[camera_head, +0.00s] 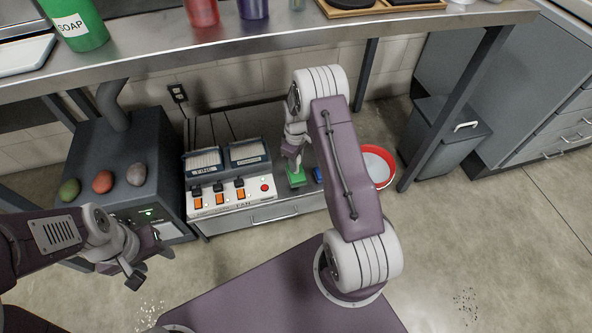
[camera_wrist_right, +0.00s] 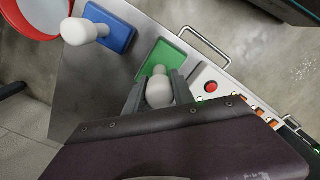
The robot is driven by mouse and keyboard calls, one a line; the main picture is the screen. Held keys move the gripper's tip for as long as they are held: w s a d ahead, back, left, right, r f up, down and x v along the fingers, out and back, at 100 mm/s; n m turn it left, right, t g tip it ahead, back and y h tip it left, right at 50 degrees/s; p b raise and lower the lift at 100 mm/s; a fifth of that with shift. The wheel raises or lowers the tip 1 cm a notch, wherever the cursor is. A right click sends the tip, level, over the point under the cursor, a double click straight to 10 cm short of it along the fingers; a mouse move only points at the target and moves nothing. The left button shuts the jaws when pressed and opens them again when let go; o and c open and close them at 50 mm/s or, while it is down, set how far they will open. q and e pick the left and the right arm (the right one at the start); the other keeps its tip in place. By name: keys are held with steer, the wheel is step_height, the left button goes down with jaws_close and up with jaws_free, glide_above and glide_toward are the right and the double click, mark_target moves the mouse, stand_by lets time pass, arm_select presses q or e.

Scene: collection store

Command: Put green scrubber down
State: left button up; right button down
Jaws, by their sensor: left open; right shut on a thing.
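The green scrubber (camera_wrist_right: 165,58) has a flat green pad and a white knob handle. My right gripper (camera_wrist_right: 157,98) is shut on its white handle. In the head view the green scrubber (camera_head: 296,178) is at the right part of the low grey cabinet top, below my right gripper (camera_head: 291,155). The pad looks flat on or just above the cabinet top; I cannot tell whether it touches. My left gripper (camera_head: 146,261) is open and empty at the lower left, away from the scrubber.
A blue scrubber (camera_wrist_right: 106,30) with a white knob stands beside the green one. A red-rimmed bowl (camera_head: 378,165) is to its right. A panel with switches and a red button (camera_head: 264,187) is to its left. A steel table (camera_head: 290,30) hangs over the back.

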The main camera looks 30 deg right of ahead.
step_height(320, 180, down, 4)
steer(key=b, duration=0.2)
steer(key=shift+f+b, duration=0.15)
steer(key=shift+b, duration=0.25)
steer(key=shift+r, duration=0.25)
steer(key=shift+f, duration=0.2)
steer(key=c, duration=1.1)
jaws_free()
steer(key=shift+r, duration=0.15)
step_height(320, 180, up, 8)
steer(key=p, duration=0.4)
steer(key=shift+p, duration=0.4)
steer(key=shift+f, duration=0.2)
